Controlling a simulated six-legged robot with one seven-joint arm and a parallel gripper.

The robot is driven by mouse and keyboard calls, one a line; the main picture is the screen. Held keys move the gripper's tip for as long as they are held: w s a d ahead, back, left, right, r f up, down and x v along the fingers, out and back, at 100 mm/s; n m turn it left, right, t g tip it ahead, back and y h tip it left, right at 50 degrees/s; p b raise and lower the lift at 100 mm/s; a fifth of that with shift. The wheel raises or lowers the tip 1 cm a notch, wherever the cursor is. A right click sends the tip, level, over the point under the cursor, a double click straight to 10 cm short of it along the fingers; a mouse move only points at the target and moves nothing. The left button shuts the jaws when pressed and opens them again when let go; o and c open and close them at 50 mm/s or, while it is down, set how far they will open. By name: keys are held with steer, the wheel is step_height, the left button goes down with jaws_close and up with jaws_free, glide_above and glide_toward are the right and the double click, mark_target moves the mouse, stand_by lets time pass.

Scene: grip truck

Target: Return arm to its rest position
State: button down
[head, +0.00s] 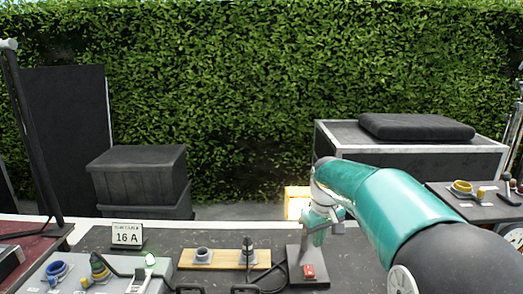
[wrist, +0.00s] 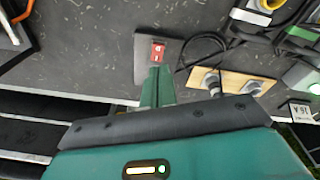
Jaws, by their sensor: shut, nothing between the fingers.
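My teal arm reaches in from the lower right of the head view. My gripper (head: 314,236) hangs down at its end, just above a dark grey plate with a red switch (head: 309,271). In the wrist view the narrow teal fingers of my gripper (wrist: 158,70) are together, with nothing seen between them. They point toward the red switch (wrist: 157,51), and I cannot tell whether they touch it. The arm is stretched out over the bench.
A wooden board with two connectors (head: 225,258) lies left of the switch, with a black cable between. A "16 A" sign (head: 127,235) and blue and yellow plugs stand further left. Black cases (head: 138,175) and a padded crate (head: 345,133) stand behind, before a hedge.

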steer(key=s+r+m+t, duration=0.3)
steer(key=s+m+t, duration=0.1)
steer(key=s, duration=2.5)
steer(key=shift+m, duration=0.3)
steer(key=shift+s+r, duration=0.1)
